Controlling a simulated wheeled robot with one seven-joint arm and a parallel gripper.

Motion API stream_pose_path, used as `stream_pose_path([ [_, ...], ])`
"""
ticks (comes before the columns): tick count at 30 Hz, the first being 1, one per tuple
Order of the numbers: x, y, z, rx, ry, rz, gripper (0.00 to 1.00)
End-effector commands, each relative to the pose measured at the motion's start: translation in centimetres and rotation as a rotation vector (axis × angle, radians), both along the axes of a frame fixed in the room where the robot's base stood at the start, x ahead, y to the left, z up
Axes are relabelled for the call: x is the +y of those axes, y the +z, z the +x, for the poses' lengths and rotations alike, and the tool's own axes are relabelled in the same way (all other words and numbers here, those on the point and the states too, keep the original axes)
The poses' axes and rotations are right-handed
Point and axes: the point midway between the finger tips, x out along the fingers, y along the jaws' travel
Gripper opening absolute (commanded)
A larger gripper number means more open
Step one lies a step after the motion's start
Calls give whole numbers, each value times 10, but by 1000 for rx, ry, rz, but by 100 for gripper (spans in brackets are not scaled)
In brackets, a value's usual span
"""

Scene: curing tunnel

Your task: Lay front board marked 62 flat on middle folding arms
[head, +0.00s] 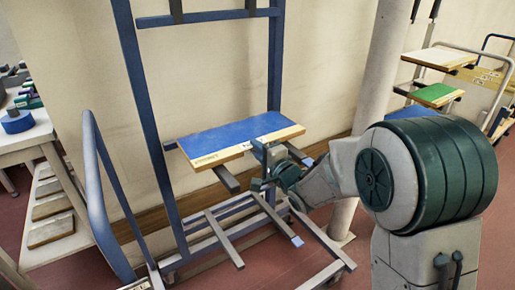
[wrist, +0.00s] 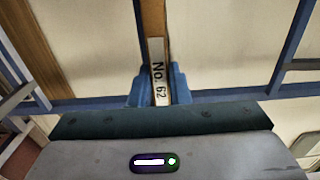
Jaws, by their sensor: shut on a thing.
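The front board marked 62 (head: 235,137) has a blue top and a pale wooden edge, and looks about level in the head view. In the wrist view its edge (wrist: 155,40) carries a "No. 62" label. My gripper (head: 261,154) is shut on the front edge, one blue fingertip on each face; it also shows in the wrist view (wrist: 159,90). The middle folding arms stick out under the board, one at the left (head: 226,178) and one at the right (head: 298,154). I cannot tell whether the board touches them.
The blue rack frame (head: 136,80) stands around the board, with lower arms (head: 224,240) below. A blue trolley handle (head: 92,160) and a white table (head: 30,138) are at left. A pillar (head: 378,75) and another rack with boards (head: 438,94) are at right.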

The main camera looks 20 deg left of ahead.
Motion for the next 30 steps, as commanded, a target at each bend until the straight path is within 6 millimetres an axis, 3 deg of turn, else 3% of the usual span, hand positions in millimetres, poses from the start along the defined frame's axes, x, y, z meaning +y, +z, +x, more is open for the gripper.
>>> stream_pose_path([
  [30,0,-12,0,-3,0,4,0],
])
